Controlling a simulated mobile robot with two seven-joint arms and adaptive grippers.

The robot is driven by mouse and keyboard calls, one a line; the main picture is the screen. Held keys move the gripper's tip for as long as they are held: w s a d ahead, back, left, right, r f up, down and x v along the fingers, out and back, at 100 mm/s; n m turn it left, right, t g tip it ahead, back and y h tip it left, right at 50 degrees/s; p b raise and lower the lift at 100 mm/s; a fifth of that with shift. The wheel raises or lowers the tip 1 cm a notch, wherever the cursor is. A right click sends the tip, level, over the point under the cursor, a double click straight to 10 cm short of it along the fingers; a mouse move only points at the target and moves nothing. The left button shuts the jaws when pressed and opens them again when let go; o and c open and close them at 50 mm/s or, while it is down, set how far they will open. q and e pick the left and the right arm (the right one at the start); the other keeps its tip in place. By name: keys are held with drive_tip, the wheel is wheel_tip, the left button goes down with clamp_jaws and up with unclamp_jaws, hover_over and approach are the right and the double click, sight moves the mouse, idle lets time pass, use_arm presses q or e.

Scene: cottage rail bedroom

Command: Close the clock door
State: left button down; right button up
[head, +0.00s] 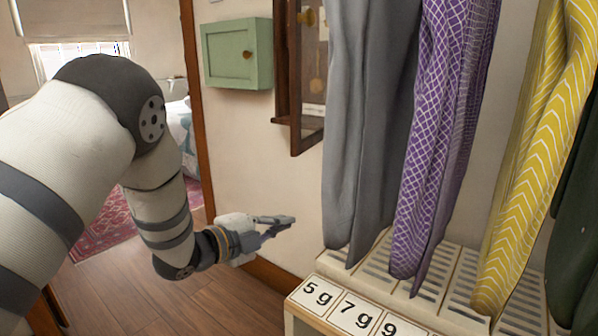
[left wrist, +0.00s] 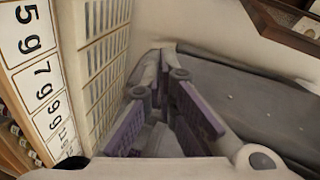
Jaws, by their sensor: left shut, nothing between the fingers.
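The wall clock (head: 282,60) is a dark wooden case at the top middle of the head view. Its framed door (head: 308,146) stands out from the case toward me and looks open; how far is hard to tell. A brass pendulum shows within the frame. The hanging grey trousers cover the clock's right side. My left gripper (head: 290,222) is shut and empty, below the clock and left of the trousers' hems, apart from the door. In the left wrist view its purple-padded fingers (left wrist: 170,65) show, with dark wood, probably the clock, at the top right. My right gripper is not in view.
Grey (head: 365,130), purple (head: 435,130) and yellow trousers (head: 540,150) hang right of the clock above a slatted, numbered rack (head: 380,290). A green wall cabinet (head: 237,55) hangs left of the clock. The wall below the clock is bare, with open wooden floor (head: 150,300) lower left.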

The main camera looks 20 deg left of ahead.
sight(300, 153)
use_arm(q)
wheel_tip(300, 153, up, 12)
drive_tip(key=m+t+h, duration=0.1)
drive_tip(key=m+h, duration=0.1)
drive_tip(key=m, duration=0.1)
drive_tip(key=b+x, duration=0.1)
drive_tip(key=x, duration=1)
drive_tip(key=a, duration=0.3)
drive_tip(key=shift+w+a+r+m, duration=0.25)
drive_tip(key=shift+w+a+m, duration=0.05)
drive_tip(key=shift+w+a, duration=0.1)
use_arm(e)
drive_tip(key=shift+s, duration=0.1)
use_arm(q)
drive_tip(key=shift+a, duration=0.15)
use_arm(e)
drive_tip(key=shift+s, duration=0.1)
